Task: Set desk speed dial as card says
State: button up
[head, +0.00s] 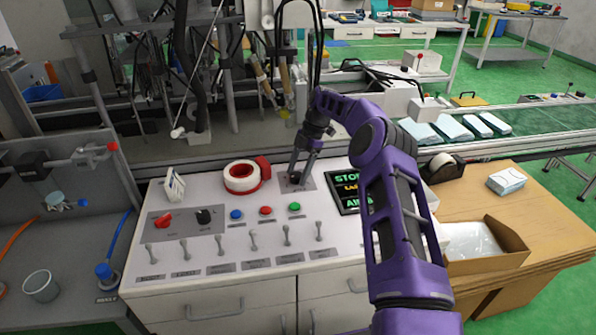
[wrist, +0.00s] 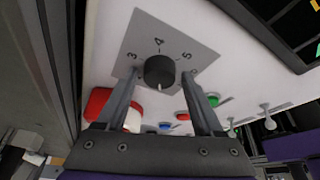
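The speed dial is a round black knob (wrist: 160,70) on a grey plate (wrist: 171,40) with 3, 4 and 5 readable around it. Its white mark shows on the side facing away from the 4, toward the bottom of the wrist view. Other numbers are hidden or unclear. My gripper (wrist: 160,76) is open, one finger on each side of the knob, with visible gaps beside it. In the head view my gripper (head: 298,175) points down at the dial's plate (head: 309,184). A small white card stand (head: 174,186) is at the desk's left back; its writing is too small to read.
The white desk also holds a red-and-white tape roll (head: 242,178), a red knob (head: 163,221), a black knob (head: 203,217), blue, red and green buttons, and several toggle levers. A dark screen (head: 343,204) with bright text is partly hidden by my arm.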

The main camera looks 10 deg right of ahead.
jog(key=shift+o, duration=0.6)
jog(key=shift+r, duration=0.1)
jog(key=p+v, duration=0.1)
jog(key=v, duration=0.6)
jog(key=shift+r, duration=0.15)
